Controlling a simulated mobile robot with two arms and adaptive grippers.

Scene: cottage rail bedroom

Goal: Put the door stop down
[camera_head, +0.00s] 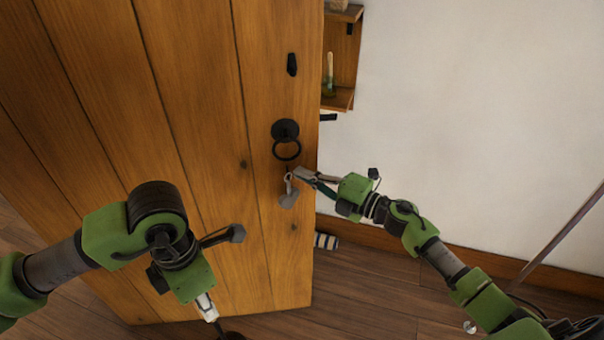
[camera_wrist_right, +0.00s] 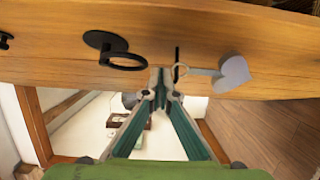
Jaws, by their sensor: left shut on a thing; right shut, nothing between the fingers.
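My left gripper (camera_head: 211,314) points down near the bottom edge of the head view, in front of the door's lower part. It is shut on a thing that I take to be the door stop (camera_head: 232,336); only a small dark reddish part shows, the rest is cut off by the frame. My right gripper (camera_head: 298,175) is shut and empty, close to the door's edge below the ring handle. In the right wrist view its fingertips (camera_wrist_right: 160,94) meet just beside a key ring with a grey heart-shaped tag (camera_wrist_right: 235,73).
The plank door (camera_head: 200,130) has a black ring handle (camera_head: 286,140). A wooden shelf (camera_head: 343,60) hangs on the white wall behind it. A striped thing (camera_head: 326,241) lies by the skirting at the door's edge. Bare wooden floor (camera_head: 365,295) lies to the right of the door.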

